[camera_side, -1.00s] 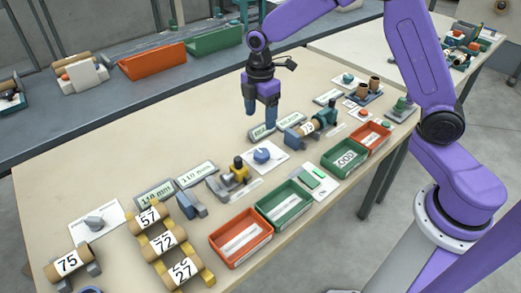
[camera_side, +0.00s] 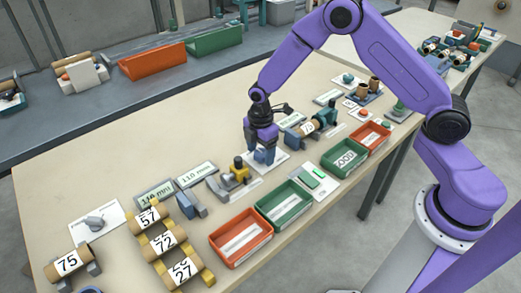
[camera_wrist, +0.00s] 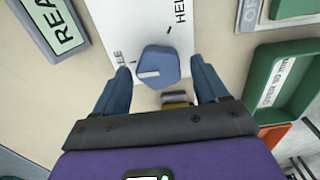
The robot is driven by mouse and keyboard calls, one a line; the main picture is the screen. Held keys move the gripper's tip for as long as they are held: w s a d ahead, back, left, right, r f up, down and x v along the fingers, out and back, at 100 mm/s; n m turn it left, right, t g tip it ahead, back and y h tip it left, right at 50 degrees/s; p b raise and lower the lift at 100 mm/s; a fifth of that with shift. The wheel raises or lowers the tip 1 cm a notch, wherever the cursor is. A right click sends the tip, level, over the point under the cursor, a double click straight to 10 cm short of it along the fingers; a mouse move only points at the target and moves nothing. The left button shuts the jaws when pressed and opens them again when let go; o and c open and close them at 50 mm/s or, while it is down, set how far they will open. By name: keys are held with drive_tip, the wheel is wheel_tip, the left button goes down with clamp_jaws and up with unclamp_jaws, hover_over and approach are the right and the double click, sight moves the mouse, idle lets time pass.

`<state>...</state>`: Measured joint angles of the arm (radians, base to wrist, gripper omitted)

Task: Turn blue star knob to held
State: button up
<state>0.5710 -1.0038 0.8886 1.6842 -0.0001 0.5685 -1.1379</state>
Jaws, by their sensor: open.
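The blue star knob (camera_wrist: 158,66) sits on a white label plate (camera_wrist: 120,22) in the wrist view. A pale pointer line on it points to the left, toward a label of which only the end shows. The word "HELD", partly cut off, is printed at the plate's upper right. My gripper (camera_wrist: 162,76) is open, with one blue finger on each side of the knob; I cannot tell whether either touches it. In the side view my gripper (camera_side: 262,158) is low over the plate (camera_side: 278,158), and its fingers mostly hide the knob.
A yellow-and-grey clamp (camera_side: 238,172) stands just left of the plate. A green-and-tan winder part (camera_side: 312,125) stands behind right. Green tray (camera_side: 285,204) and orange tray (camera_side: 240,237) lie in front.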

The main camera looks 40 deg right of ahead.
drive_tip(key=c, duration=1.1)
drive_tip(key=shift+o, duration=0.2)
drive_tip(key=shift+m, duration=0.3)
drive_tip(key=m, duration=0.5)
drive_tip(key=shift+w, duration=0.1)
drive_tip(key=m, duration=0.6)
drive_tip(key=shift+w+d+m, duration=0.1)
drive_tip(key=shift+d+m, duration=0.05)
drive_tip(key=shift+m, duration=0.25)
drive_tip(key=m, duration=0.6)
drive_tip(key=shift+d, duration=0.1)
drive_tip(key=m, duration=0.5)
drive_tip(key=shift+d, duration=0.1)
drive_tip(key=shift+m, duration=0.4)
